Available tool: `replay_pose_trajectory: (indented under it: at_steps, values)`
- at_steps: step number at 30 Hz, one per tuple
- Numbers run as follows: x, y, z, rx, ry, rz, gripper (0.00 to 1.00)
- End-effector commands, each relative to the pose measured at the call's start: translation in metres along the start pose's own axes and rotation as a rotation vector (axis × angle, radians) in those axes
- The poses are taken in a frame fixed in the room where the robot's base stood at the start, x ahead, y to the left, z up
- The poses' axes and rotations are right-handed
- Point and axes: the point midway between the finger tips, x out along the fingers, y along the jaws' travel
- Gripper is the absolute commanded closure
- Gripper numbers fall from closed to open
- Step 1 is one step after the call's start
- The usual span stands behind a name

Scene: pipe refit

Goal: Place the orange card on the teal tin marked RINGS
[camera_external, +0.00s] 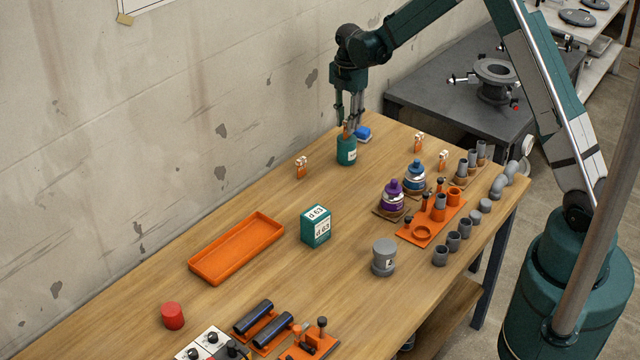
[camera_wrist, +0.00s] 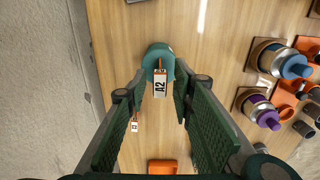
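An orange card (camera_wrist: 161,71) with a white label reading A2 stands on the lid of a round teal tin (camera_wrist: 154,50) in the wrist view. In the external view the card (camera_external: 346,129) shows as a small orange piece above the teal tin (camera_external: 346,146), whose white label is too small to read. My gripper (camera_wrist: 160,80) is over the tin, its fingers apart on either side of the card. Gaps show between the card and both fingers in the wrist view. The fingers partly hide the card in the external view.
Other orange pieces with labels stand near the tin, one to its left (camera_external: 301,168) and one to its right (camera_external: 419,143). A blue item (camera_external: 363,134) is close behind. A square teal tin marked d 63 (camera_external: 316,229) and an orange tray (camera_external: 237,250) stand further forward.

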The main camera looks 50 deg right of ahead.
Motion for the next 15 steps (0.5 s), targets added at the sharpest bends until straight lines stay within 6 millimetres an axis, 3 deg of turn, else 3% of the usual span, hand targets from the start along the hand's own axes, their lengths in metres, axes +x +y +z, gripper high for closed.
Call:
replay_pose_trajectory:
  at_steps: [15]
  values:
    - [-0.0091,0.0,0.0,0.0,0.0,0.0,0.75]
